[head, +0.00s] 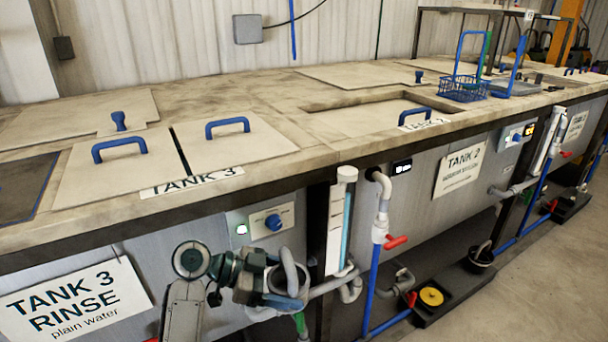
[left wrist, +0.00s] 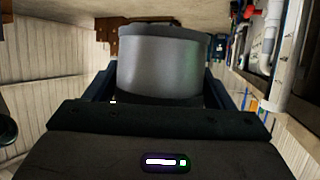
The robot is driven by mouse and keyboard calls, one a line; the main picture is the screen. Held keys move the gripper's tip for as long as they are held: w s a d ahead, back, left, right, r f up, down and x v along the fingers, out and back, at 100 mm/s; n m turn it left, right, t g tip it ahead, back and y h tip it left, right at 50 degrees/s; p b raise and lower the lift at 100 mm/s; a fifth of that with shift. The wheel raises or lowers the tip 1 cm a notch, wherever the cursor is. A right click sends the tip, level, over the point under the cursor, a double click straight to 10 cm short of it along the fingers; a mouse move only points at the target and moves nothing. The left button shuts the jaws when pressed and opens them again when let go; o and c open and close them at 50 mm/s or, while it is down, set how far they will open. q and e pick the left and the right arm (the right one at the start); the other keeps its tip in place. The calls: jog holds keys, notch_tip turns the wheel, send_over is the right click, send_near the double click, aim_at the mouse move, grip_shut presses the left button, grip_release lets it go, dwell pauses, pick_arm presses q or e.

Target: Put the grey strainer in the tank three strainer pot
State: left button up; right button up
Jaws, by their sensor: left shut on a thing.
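The grey strainer (left wrist: 158,65) is a smooth grey cylinder. It fills the middle of the left wrist view, between the two dark blue fingers of my left gripper (head: 278,284). The gripper is shut on it. In the head view my left gripper is low at the front of tank 3, below its blue-knobbed control box. A grey rounded shape shows at its tip, and I cannot cleanly separate it from the pipes behind. I cannot clearly make out the tank three strainer pot; my arm and gripper hide part of the pipework there. My right gripper is not in view.
The tank 3 sign (head: 75,303) is at lower left. A blue pipe (head: 372,285) with a red-handled valve (head: 396,242) stands right of my gripper. A black tray (head: 462,290) on the floor holds a yellow disc (head: 431,297) and a black pot (head: 480,258). Floor at lower right is clear.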

aim_at(279, 287)
pick_arm(q)
jog(key=f+n+t, duration=0.1)
jog(key=t, duration=0.1)
jog(key=w+a+f+n+t+y, duration=0.1)
jog(key=n+t, duration=0.1)
jog(key=w+a+f+n+t+y, duration=0.1)
jog(key=n+t, duration=0.1)
jog(key=s+a+r+n+t+y, duration=0.1)
jog(key=a+n+t+y, duration=0.5)
jog(key=a+n+y, duration=0.5)
jog(key=shift+a+n, duration=0.3)
jog(key=shift+a, duration=0.7)
